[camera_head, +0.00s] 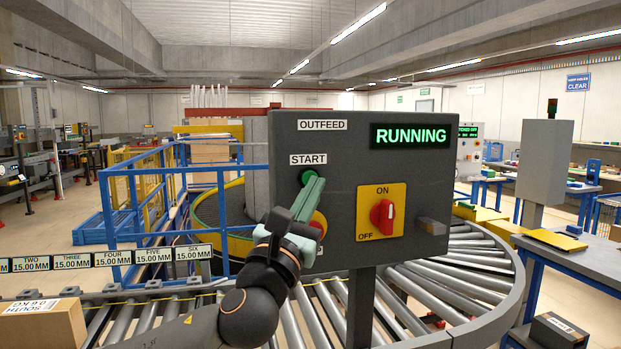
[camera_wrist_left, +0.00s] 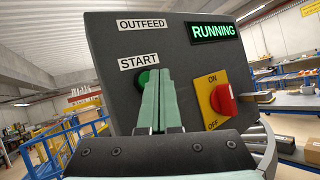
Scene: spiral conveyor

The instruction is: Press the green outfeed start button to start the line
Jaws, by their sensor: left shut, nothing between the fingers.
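The green start button (camera_head: 307,177) sits under the START label on the grey outfeed panel (camera_head: 350,240). It also shows in the left wrist view (camera_wrist_left: 143,82), partly covered by my fingers. My left gripper (camera_head: 316,186) is shut and empty, its green fingertips at the button's lower right edge. I cannot tell for certain whether they touch it. The panel's display (camera_head: 410,136) reads RUNNING in green. A red knob (camera_head: 383,216) on a yellow ON/OFF plate is to the right. A red button (camera_head: 319,222) on yellow is mostly hidden behind my gripper. My right gripper is not in view.
A curved roller conveyor (camera_head: 440,290) runs behind and below the panel. A cardboard box (camera_head: 42,322) lies at the lower left. Blue railings (camera_head: 222,215) stand behind at the left. A blue-framed table (camera_head: 570,255) stands at the right.

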